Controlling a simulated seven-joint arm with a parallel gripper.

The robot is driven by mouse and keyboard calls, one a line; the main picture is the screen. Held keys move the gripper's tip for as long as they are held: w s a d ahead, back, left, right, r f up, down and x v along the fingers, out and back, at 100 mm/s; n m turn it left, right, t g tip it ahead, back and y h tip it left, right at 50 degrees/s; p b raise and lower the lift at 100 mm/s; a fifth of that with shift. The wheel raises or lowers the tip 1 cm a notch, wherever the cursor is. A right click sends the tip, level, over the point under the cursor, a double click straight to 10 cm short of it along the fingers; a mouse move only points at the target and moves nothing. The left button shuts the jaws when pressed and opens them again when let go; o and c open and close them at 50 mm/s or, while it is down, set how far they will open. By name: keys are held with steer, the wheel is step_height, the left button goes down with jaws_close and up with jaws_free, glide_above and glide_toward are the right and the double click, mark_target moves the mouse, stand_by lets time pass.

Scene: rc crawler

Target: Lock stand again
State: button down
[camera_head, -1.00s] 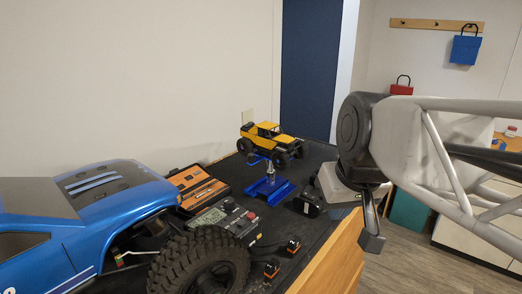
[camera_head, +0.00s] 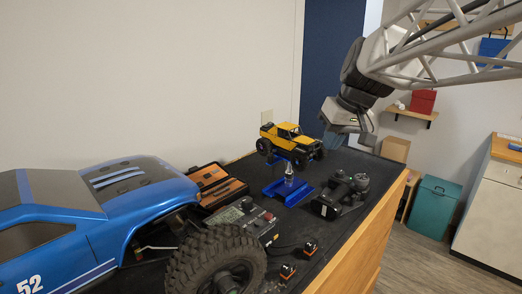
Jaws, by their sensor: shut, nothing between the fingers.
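The blue stand (camera_head: 287,191) sits on the dark bench mat, with a silver post (camera_head: 289,172) rising from its base. The small yellow crawler (camera_head: 289,139) rests on top of the stand, roughly level. The stand's lock is too small to make out. My gripper (camera_head: 368,139) is shut and empty, in the air to the right of the crawler and above the bench's right side. It is apart from both crawler and stand.
A large blue truck (camera_head: 90,215) fills the left front. An orange-lined tool case (camera_head: 218,188), a charger (camera_head: 243,219) and small black-orange parts (camera_head: 311,246) lie near it. A black device (camera_head: 340,196) sits right of the stand. A teal bin (camera_head: 434,206) stands on the floor.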

steer(key=w+d+f+n+y, duration=0.1)
steer(key=w+f, duration=0.2)
steer(key=w, duration=0.7)
steer(key=w+d+f+n+g+y, duration=0.1)
steer(key=w+d+f, duration=0.1)
steer(key=w, duration=0.8)
steer(key=w+d+f+n+y, duration=0.1)
steer(key=w+f, duration=0.3)
steer(key=w, duration=0.6)
steer(key=shift+w+d+n+g+y, duration=0.3)
steer(key=shift+d+y, duration=0.3)
steer(key=shift+d, duration=0.15)
steer(key=shift+a, duration=0.1)
steer(key=x, duration=1)
steer(key=shift+f, duration=0.1)
steer(key=a, duration=0.1)
steer(key=s+a, duration=0.1)
steer(key=shift+s+a, duration=0.15)
steer(key=shift+a, duration=0.1)
steer(key=shift+s+a, duration=0.25)
steer(key=shift+a, duration=0.2)
steer(key=shift+a, duration=0.1)
